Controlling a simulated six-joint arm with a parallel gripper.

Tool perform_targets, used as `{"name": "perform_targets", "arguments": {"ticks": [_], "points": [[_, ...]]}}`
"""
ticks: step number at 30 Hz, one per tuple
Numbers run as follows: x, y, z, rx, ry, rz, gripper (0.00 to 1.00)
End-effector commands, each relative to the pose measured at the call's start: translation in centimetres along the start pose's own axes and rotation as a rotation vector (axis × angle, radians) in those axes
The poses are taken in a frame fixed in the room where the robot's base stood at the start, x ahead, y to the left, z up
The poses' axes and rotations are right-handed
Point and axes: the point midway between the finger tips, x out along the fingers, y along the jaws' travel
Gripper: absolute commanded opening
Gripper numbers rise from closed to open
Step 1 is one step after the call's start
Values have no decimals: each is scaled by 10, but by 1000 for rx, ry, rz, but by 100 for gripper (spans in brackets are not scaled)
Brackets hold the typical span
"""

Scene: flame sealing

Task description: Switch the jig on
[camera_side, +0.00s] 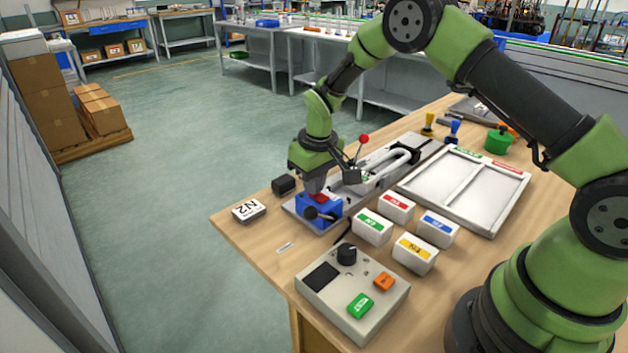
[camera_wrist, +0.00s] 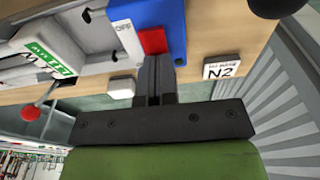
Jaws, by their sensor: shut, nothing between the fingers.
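The jig is a long grey plate (camera_side: 290,207) with a blue box (camera_side: 325,211) at its near end. A red switch (camera_wrist: 152,41) sits on the blue box in the wrist view, beside a white plate marked OFF (camera_wrist: 127,40). A bit of red also shows below my fingers in the side view. My gripper (camera_side: 319,189) points down over the blue box, shut and empty. In the wrist view its fingertips (camera_wrist: 160,60) are right at the red switch's edge. I cannot tell whether they touch it, or which way the switch is set.
A red-knobbed lever (camera_side: 364,139) stands on the jig close to my gripper. An N2 block (camera_side: 249,209) lies to the left. Several labelled white boxes (camera_side: 372,227), a control box (camera_side: 340,298) and a divided tray (camera_side: 468,185) are on the right and in front.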

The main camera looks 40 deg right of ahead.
Motion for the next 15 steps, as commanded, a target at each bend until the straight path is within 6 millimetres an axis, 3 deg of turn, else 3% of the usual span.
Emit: {"name": "perform_targets", "arguments": {"ticks": [1, 15], "points": [[10, 0, -3, -6, 12, 3, 0], [12, 0, -1, -8, 7, 2, 0]]}}
